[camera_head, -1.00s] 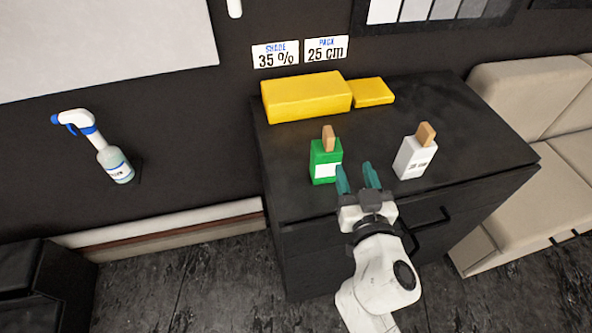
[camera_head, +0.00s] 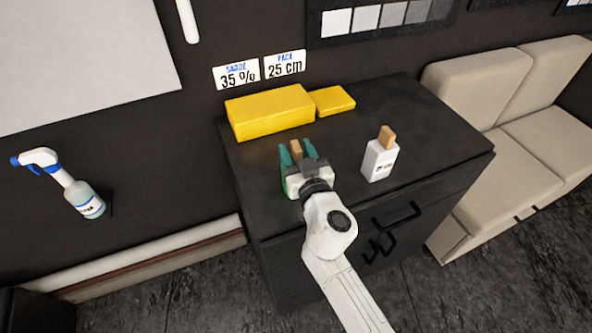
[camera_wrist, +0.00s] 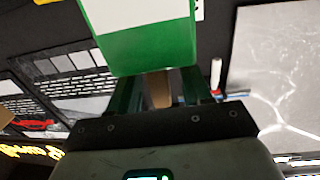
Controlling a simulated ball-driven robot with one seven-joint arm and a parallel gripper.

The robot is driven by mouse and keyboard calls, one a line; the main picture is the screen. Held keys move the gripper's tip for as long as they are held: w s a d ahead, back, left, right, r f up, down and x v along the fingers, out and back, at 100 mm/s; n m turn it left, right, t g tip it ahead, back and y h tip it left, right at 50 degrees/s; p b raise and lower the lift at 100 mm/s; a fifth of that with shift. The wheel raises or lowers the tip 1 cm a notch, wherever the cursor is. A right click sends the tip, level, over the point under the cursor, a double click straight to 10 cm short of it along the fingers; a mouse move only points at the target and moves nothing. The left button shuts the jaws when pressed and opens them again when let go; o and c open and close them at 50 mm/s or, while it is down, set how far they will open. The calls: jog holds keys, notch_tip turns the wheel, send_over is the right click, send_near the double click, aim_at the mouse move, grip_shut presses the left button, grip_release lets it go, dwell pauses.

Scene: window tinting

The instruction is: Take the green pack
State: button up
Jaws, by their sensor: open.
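The green pack (camera_wrist: 140,52) fills the top middle of the wrist view, with a white label and a brown tab (camera_wrist: 160,88). In the head view my gripper hides most of the pack; its brown tab (camera_head: 296,148) shows between the fingers. My gripper (camera_head: 297,153) is open over the pack on the black cabinet. In the wrist view the fingers of my gripper (camera_wrist: 160,90) stand on either side of the tab, with gaps. I cannot tell whether either finger touches it.
A white pack (camera_head: 379,160) with a brown tab stands to the right on the black cabinet (camera_head: 420,125). A large yellow block (camera_head: 270,112) and a smaller yellow block (camera_head: 334,101) lie behind. A spray bottle (camera_head: 85,198) is at the left; a beige sofa (camera_head: 500,170) is at the right.

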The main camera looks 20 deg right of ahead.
jog(key=shift+w, duration=0.2)
jog(key=shift+c, duration=0.5)
grip_shut()
